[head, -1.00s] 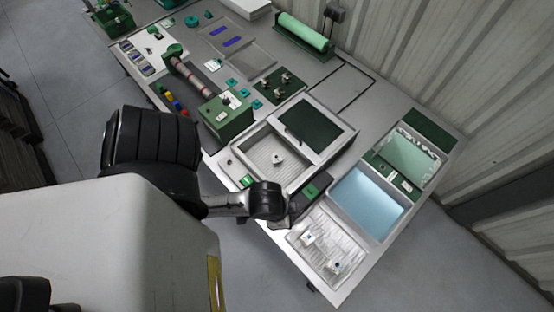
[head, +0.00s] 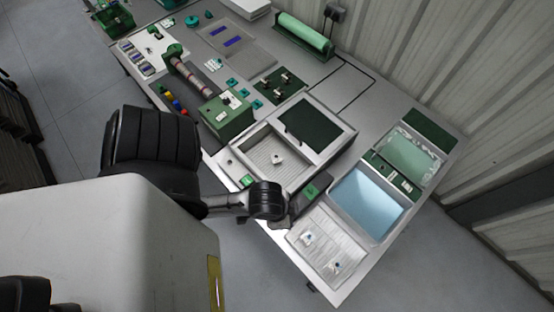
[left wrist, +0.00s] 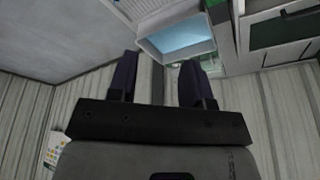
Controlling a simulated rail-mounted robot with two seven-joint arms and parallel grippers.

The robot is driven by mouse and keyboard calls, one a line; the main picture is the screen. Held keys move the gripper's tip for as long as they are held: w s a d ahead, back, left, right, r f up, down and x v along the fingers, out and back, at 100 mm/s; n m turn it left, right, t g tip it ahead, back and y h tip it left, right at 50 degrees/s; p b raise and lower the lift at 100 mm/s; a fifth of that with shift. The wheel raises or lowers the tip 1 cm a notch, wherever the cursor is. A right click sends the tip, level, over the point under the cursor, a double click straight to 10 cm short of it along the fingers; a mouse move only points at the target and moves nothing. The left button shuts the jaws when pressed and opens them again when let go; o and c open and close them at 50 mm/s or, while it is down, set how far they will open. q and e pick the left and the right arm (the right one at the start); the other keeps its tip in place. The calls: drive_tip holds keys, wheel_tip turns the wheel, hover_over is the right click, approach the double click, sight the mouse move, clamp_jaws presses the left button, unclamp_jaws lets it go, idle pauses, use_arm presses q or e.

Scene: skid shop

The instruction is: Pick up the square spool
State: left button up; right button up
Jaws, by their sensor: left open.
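I cannot tell for certain which part is the square spool. Two small pale parts with dark blue centres, one nearer (head: 337,265) and one farther (head: 308,237), lie apart in the clear ribbed tray (head: 327,251) at the table's lower right corner. Another small pale part (head: 277,158) lies in the grey ribbed tray (head: 262,152). My left arm reaches over the table's near edge beside these trays; its fingertips cannot be made out in the head view. In the left wrist view my left gripper (left wrist: 157,78) is open, with nothing between its fingers. My right gripper is not in view.
A light blue bin (head: 367,202) stands beside the clear tray. A dark green panel (head: 315,125) adjoins the grey tray. A green box with a roller (head: 228,115) stands farther left. A corrugated wall (head: 450,80) bounds the table's far side.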

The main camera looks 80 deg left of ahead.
use_arm(q)
drive_tip(key=o, duration=0.7)
drive_tip(key=shift+c, duration=0.2)
